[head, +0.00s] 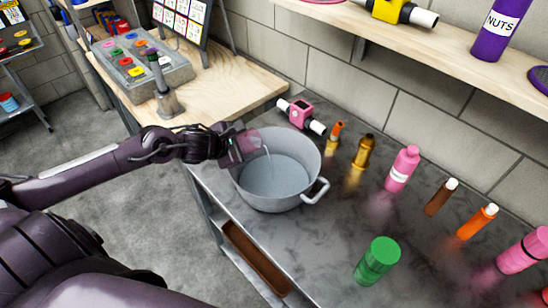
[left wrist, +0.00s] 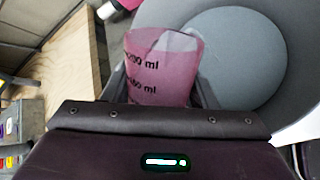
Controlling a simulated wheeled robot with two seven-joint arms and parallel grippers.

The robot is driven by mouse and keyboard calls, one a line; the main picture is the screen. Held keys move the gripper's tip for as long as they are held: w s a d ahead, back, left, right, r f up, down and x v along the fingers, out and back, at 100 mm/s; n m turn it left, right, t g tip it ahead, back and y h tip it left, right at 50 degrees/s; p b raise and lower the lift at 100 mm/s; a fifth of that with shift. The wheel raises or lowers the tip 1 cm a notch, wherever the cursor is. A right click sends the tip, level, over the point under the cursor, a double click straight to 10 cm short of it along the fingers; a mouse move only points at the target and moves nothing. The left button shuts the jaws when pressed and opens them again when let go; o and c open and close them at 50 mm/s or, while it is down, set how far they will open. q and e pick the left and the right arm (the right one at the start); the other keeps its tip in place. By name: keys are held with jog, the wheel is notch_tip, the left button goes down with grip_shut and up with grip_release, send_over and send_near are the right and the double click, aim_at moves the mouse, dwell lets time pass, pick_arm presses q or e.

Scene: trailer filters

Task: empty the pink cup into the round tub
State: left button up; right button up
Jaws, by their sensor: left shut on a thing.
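The round tub (head: 272,203) is a wide grey metal pot with a side handle, standing on the dark worktop. Its pale inside also shows in the left wrist view (left wrist: 240,50). My left gripper (head: 236,148) is shut on the pink cup (head: 250,141) at the tub's left rim. The cup is translucent with ml marks, seen in the left wrist view (left wrist: 165,65). It is tilted over the tub, and a thin clear stream seems to fall from its lip into the tub. How much is left in the cup cannot be told. My right gripper is not in view.
A pink-and-white valve (head: 300,114) lies behind the tub. A wooden bench (head: 215,85) with a grey button box is at the back left.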

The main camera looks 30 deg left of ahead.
aim_at(254, 142)
pick_arm(q)
jog(key=shift+w+r, duration=0.1)
jog(key=shift+r, duration=0.05)
jog(key=shift+r+m+g+y+p, duration=0.3)
jog(key=shift+y+p, duration=0.3)
jog(key=shift+p, duration=0.6)
jog(key=shift+f+m+g+y+p, duration=0.3)
jog(key=shift+f+y+p, duration=0.15)
jog(key=shift+p, duration=0.2)
dwell(1.0)
jog(key=shift+w+d+f+m+g+y+b, duration=0.2)
jog(key=shift+d+y+b, duration=0.1)
jog(key=shift+d+y, duration=0.15)
jog(key=shift+w+d+f+m+g+y+b, duration=0.2)
jog(key=shift+d+y+b, duration=0.1)
jog(key=shift+d, duration=0.1)
dwell(0.7)
jog(key=shift+d+r+m+g+y+p, duration=0.2)
jog(key=shift+r+m+g+y+p, duration=0.1)
jog(key=shift+r+y+p, duration=0.25)
dwell(1.0)
jog(key=shift+w+d+r+m+g+y+p, duration=0.15)
jog(key=shift+m+g+y+p, duration=0.1)
jog(key=shift+y+p, duration=0.25)
jog(key=shift+d+r+m+g+y+p, duration=0.15)
jog(key=shift+m+g+y+p, duration=0.1)
jog(key=shift+y+p, duration=0.2)
dwell(0.9)
